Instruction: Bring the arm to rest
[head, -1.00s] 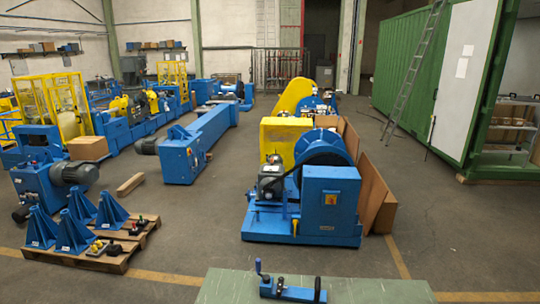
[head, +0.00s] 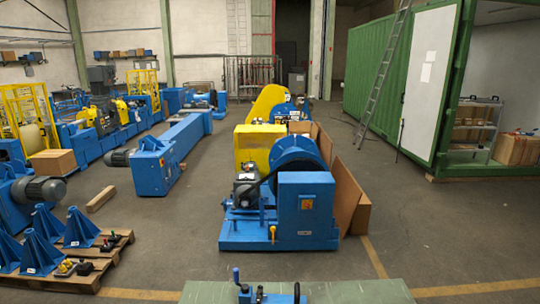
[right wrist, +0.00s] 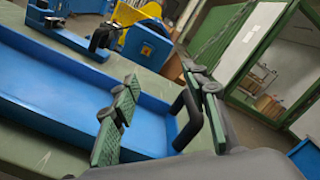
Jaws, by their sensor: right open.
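My right gripper (right wrist: 160,75) shows in the right wrist view, open, with two green-padded fingers spread apart. A blue tray (right wrist: 60,95) lies on the green bench top below it. The tray's black handle (right wrist: 186,112) appears between the fingers in the picture, nearer the right one; nothing looks gripped. A blue fixture (right wrist: 65,38) with a black round part stands beyond the tray. In the head view, the fixture (head: 262,298) with an upright crank handle sits at the bottom edge, partly cut off. Neither gripper shows in the head view.
The green bench top (head: 205,291) is at the bottom edge of the head view. Beyond it stand a blue machine (head: 305,208), a pallet (head: 110,250) with blue stands, and a green container (head: 375,75) with a ladder. Grey floor lies clear at right.

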